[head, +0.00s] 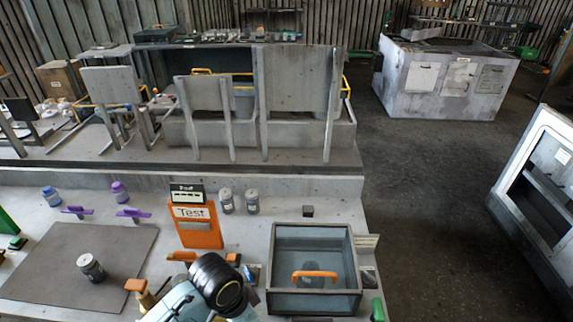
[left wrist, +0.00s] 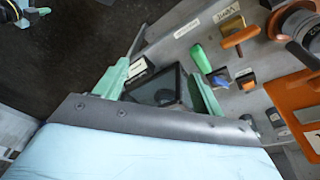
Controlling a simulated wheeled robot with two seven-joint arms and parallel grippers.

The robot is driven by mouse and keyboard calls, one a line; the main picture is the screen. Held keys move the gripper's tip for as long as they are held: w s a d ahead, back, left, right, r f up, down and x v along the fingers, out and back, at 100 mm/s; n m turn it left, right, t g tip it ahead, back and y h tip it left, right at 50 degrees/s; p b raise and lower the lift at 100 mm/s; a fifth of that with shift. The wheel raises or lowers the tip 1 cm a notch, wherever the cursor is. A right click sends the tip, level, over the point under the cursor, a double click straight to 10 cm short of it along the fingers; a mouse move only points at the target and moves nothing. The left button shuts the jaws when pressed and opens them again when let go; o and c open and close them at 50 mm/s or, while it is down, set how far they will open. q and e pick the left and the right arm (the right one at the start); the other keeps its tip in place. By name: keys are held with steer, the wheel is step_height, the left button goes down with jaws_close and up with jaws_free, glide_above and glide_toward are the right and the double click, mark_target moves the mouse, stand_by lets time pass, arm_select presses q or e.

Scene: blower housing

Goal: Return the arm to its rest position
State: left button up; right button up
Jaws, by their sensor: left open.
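My left arm shows at the bottom centre of the head view as a black round joint (head: 216,281) and a light blue link (head: 183,303). Its gripper is not visible there. In the left wrist view my left gripper (left wrist: 166,62) is open, its green fingers spread apart. A dark box-like item (left wrist: 160,88) shows between the fingers; whether it touches them I cannot tell. The arm is over the near part of the grey bench (head: 190,262), left of a glass-sided box with an orange handle (head: 315,273). My right gripper is in neither view.
An orange "Test" stand (head: 198,232) is behind the arm, with grey jars (head: 252,202) beside it. A jar (head: 91,267) stands on a dark mat (head: 48,261) at left. A green-handled item (left wrist: 201,59) is near the left gripper. Open floor (head: 425,200) lies at right.

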arm_select(q)
steer(key=s+a+r+n+t+y, duration=0.2)
steer(key=s+a+r+n+t, duration=0.15)
steer(key=s+a+n, duration=0.8)
steer(key=s+a+f+m+g+b, duration=0.1)
steer(key=s+f+m+b, duration=0.15)
steer(key=f, duration=1.15)
steer(key=s+a+f+m+g+b, duration=0.1)
steer(key=f+b, duration=0.3)
steer(key=f, duration=1)
steer(key=s+a+f+b, duration=0.1)
steer(key=s+f+b, duration=0.2)
steer(key=s+f, duration=0.5)
steer(key=s+a+f+g+b, duration=0.1)
steer(key=s+f+b, duration=0.3)
steer(key=s+f, duration=0.5)
step_height(320, 180, down, 7)
steer(key=shift+s+a+f, duration=0.15)
steer(key=shift+a+f, duration=0.05)
steer(key=shift+a, duration=0.35)
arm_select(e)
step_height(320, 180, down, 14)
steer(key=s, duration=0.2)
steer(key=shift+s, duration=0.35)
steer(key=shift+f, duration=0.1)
